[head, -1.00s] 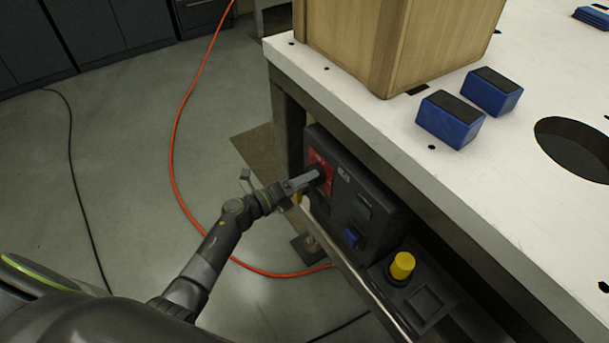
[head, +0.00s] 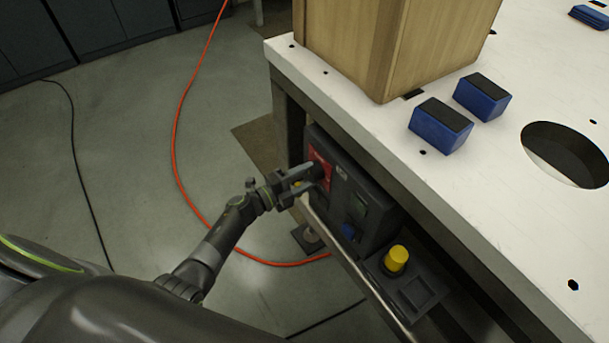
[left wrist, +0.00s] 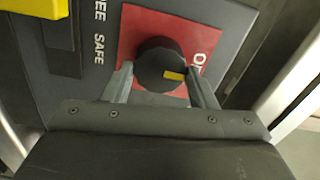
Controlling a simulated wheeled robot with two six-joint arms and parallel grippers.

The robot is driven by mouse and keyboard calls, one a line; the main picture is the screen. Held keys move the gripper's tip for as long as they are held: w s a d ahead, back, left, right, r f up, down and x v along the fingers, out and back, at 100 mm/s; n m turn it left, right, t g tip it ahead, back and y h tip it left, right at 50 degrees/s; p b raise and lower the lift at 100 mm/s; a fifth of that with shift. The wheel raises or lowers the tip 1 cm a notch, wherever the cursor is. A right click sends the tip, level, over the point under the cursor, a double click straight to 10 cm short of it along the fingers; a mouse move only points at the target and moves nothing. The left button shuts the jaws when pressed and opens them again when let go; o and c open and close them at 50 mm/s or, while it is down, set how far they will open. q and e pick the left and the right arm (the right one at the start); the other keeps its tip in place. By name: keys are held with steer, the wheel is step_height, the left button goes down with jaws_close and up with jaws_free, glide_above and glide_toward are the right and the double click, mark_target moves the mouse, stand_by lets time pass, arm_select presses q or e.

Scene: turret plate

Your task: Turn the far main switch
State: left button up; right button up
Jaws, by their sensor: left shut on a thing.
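The far main switch is a round black knob (left wrist: 158,60) on a red plate (left wrist: 133,28). A yellow mark on the knob points right in the left wrist view. In the head view, the red plate (head: 318,160) is at the far end of the dark control box on the table's side. My left gripper (head: 306,177) is at the knob, partly hiding it. In the left wrist view, the gripper's fingers (left wrist: 160,80) stand on both sides of the knob, shut on it. My right gripper is not in view.
A yellow button (head: 396,260) stands nearer on a ledge. Above are the white table (head: 470,215), a wooden box (head: 395,45) and blue blocks (head: 440,125). An orange cable (head: 183,105) crosses the floor.

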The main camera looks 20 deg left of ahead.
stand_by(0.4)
arm_select(q)
steer(key=o, duration=1)
steer(key=shift+b+v, duration=0.4)
steer(key=shift+v, duration=8.35)
